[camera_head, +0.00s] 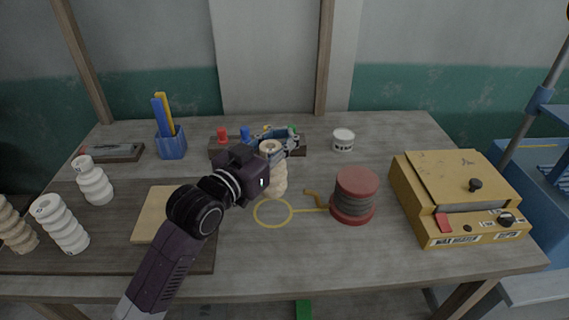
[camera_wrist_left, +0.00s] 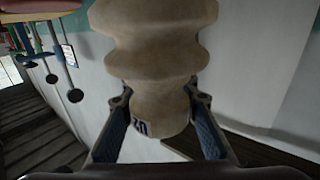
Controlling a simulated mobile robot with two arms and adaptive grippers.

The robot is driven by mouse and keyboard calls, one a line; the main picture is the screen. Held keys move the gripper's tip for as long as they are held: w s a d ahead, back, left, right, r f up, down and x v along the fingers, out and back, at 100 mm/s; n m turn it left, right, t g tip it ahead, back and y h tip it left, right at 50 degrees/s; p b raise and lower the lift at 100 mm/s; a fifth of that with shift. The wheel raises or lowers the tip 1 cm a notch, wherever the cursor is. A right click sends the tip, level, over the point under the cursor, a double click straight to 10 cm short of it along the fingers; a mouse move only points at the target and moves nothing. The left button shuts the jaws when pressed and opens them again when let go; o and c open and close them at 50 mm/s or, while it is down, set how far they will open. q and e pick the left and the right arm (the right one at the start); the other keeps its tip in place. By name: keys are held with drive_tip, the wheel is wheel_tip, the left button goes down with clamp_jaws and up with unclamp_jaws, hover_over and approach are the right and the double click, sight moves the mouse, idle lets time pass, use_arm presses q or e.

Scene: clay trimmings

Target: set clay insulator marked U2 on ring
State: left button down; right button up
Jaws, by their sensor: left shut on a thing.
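My left gripper (camera_head: 270,157) is shut on a beige ribbed clay insulator (camera_head: 276,180), held upright by its upper part. In the left wrist view the insulator (camera_wrist_left: 155,60) sits between the two fingers (camera_wrist_left: 158,130), and a dark U2 mark shows on it. The yellow ring (camera_head: 257,217) is drawn on the table, just below and slightly left of the insulator in the head view. The insulator's lower end appears close to the ring's far edge; I cannot tell whether it touches the table. My right gripper is not in view.
A red-capped spool (camera_head: 353,194) stands right of the ring, and a yellow wax heater box (camera_head: 459,195) farther right. A tan board (camera_head: 150,214) lies under my arm. A blue pen cup (camera_head: 171,143) and white jar (camera_head: 343,140) are behind.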

use_arm(q)
wheel_tip(320, 180, down, 7)
drive_tip(key=shift+f, duration=0.2)
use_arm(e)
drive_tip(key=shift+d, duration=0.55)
use_arm(q)
drive_tip(key=shift+f, duration=0.15)
drive_tip(key=c, duration=1.5)
unclamp_jaws()
drive_tip(key=shift+f, duration=0.1)
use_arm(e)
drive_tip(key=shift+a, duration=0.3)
